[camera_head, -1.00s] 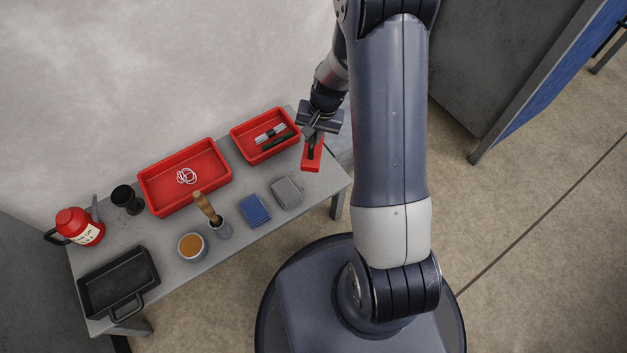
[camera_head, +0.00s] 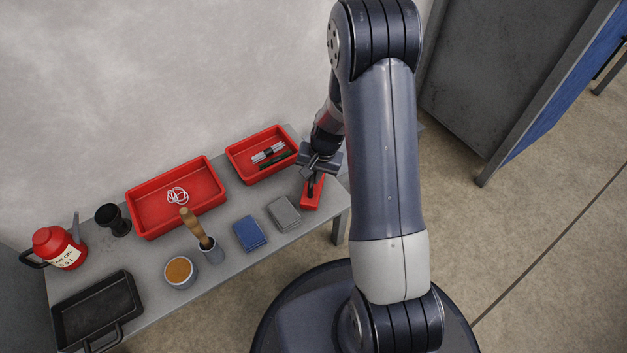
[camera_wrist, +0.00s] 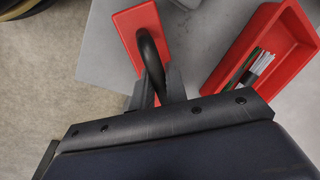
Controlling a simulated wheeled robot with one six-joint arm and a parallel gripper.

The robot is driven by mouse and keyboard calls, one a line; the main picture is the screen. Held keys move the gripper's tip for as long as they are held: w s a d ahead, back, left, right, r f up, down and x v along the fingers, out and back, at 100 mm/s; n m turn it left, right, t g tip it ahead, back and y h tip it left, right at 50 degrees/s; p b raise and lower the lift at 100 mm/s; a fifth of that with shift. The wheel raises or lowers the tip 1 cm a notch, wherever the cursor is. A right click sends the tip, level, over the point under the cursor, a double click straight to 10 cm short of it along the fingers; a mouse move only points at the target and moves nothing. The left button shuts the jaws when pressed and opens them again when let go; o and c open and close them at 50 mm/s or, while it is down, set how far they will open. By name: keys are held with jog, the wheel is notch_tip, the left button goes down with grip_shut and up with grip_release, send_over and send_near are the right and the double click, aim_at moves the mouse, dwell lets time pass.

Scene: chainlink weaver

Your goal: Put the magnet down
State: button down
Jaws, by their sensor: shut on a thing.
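The magnet (camera_head: 312,197) is a red block with a black loop handle, at the right end of the grey table (camera_head: 275,235) in the head view. My gripper (camera_head: 315,178) is above it, shut on the handle. In the wrist view the magnet (camera_wrist: 136,25) shows its red face, with the black handle running down to my gripper (camera_wrist: 160,98). The magnet is over or on the table top near its edge; I cannot tell whether its base touches.
A small red tray (camera_head: 233,160) with rods is just left of my gripper. A grey pad (camera_head: 284,213) and a blue pad (camera_head: 249,233) lie nearby. A larger red tray (camera_head: 150,228), brush, orange-filled cup (camera_head: 180,271), black pan (camera_head: 98,308) and red oil can (camera_head: 58,249) stand farther left.

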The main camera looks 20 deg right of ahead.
aim_at(321, 186)
jog(key=shift+f, duration=0.65)
jog(key=shift+f, duration=0.2)
jog(key=c, duration=1.4)
grip_release()
jog(key=shift+r, duration=0.1)
notch_tip(321, 186, up, 12)
jog(key=s+d+p, duration=0.1)
jog(key=d+p, duration=0.1)
jog(key=p, duration=0.3)
